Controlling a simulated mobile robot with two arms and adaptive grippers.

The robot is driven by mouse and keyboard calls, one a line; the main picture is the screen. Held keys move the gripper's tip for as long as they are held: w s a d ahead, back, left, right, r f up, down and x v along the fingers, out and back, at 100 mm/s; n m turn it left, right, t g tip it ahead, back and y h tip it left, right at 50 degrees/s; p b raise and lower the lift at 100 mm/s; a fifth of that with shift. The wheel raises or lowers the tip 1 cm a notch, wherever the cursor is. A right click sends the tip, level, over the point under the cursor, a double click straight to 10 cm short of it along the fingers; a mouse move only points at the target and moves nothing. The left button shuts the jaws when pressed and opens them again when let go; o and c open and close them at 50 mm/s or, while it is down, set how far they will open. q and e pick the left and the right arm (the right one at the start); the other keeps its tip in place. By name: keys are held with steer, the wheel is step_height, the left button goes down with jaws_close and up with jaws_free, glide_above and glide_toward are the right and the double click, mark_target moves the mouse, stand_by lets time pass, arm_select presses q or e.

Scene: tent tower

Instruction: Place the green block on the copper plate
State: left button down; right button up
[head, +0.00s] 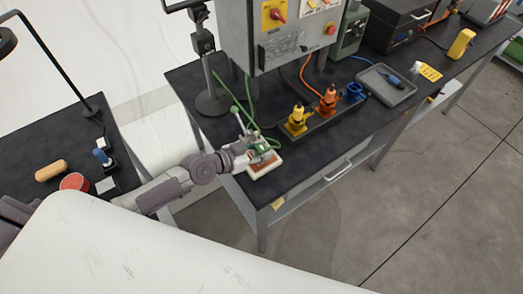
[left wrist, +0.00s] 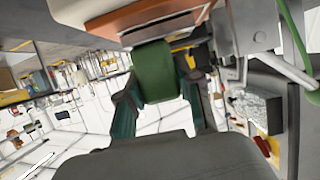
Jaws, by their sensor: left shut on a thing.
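The green block (head: 263,148) is held by my left gripper (head: 258,148) at the front edge of the dark bench, just at the copper plate (head: 265,169). In the left wrist view the green block (left wrist: 156,72) sits between the two fingers of the left gripper (left wrist: 158,88), which is shut on it. The copper-brown edge of the plate (left wrist: 130,20) is close beside the block there. I cannot tell whether block and plate touch. The gripper hides part of the plate in the head view. My right gripper is not in view.
A green-handled lever (head: 241,117) and green cable stand close behind the gripper. A rack with yellow and orange connectors (head: 312,122) is to the right. A grey tray (head: 387,85) lies farther along the bench. A control box (head: 290,32) rises behind.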

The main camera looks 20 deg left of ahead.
arm_select(q)
steer(key=shift+f, duration=0.15)
steer(key=c, duration=0.8)
jaws_free()
